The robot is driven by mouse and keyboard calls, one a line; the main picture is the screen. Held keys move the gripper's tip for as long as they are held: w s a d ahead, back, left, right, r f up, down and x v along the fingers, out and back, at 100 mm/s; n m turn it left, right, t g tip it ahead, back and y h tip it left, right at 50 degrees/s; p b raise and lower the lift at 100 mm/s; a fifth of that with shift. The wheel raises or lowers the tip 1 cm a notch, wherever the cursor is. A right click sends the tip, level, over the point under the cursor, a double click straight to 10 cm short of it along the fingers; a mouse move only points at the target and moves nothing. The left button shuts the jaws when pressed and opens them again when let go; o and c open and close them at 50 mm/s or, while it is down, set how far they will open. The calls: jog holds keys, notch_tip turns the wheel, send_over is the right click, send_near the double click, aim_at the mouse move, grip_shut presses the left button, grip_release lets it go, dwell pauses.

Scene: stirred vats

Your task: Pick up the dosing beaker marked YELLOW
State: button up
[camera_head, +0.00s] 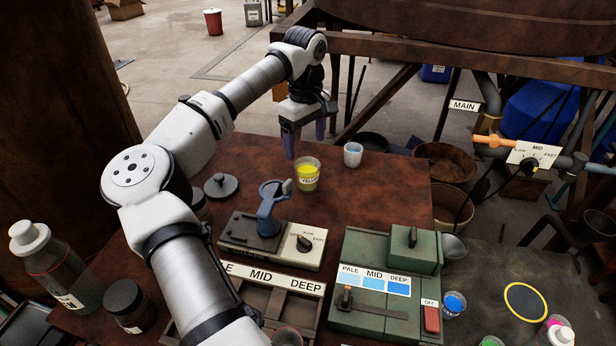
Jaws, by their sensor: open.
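The dosing beaker marked YELLOW (307,174) stands upright on the brown table, a clear cup with yellow contents and a white label. My gripper (304,143) hangs from my arm, pointing down, above and slightly left of the beaker in the picture. Its fingers are apart and nothing shows between them. I cannot tell from this one view how far the fingertips are from the beaker.
A pale cup (353,155) stands right of the beaker. A blue stand (268,208) on a dial box is close in front, and a dark lidded knob (221,186) lies left. A green box (385,285) with a PALE MID DEEP strip is nearer.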

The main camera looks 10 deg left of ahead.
aim_at(307, 167)
jog(key=shift+w+f+p, duration=0.15)
jog(key=shift+f+p, duration=0.2)
jog(key=shift+f, duration=1.2)
jog(key=shift+w+f+p, duration=0.15)
jog(key=shift+f+p, duration=0.25)
jog(key=shift+f, duration=1.1)
jog(key=shift+w+f+p, duration=0.15)
jog(key=shift+f+p, duration=0.2)
jog(key=shift+f, duration=1.2)
jog(key=shift+c, duration=0.2)
jog(key=c, duration=1.1)
